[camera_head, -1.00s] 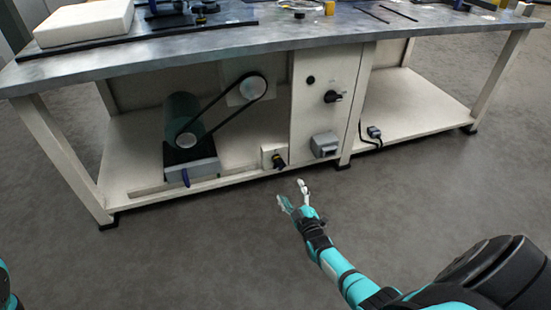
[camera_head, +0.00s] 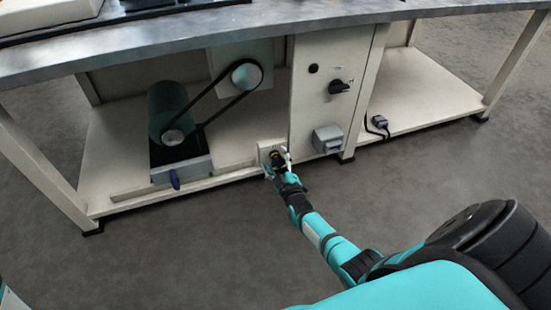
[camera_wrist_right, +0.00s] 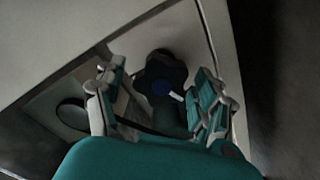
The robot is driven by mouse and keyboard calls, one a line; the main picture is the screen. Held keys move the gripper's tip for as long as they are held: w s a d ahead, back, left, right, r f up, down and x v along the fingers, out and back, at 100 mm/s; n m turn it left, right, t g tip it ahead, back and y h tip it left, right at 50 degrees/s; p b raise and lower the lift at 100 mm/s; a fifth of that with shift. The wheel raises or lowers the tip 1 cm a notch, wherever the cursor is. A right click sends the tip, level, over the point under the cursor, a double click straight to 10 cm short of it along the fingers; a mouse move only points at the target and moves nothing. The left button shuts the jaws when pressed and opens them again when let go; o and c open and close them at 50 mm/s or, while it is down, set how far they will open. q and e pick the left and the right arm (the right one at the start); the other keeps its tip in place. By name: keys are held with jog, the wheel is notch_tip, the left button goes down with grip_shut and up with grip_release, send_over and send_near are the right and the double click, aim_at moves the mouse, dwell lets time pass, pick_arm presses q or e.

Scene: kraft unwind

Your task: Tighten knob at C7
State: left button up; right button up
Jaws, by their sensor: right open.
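No C7 label is readable. My left gripper is out of view.
A green motor (camera_head: 168,112) with a black belt (camera_head: 215,100) is left of the box. A panel (camera_head: 318,100) with a black switch (camera_head: 339,87) and a grey box (camera_head: 327,138) is to the right. The tabletop (camera_head: 200,32) overhangs above. The floor in front is clear.

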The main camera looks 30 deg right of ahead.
jog(key=shift+c, duration=0.3)
jog(key=c, duration=1.2)
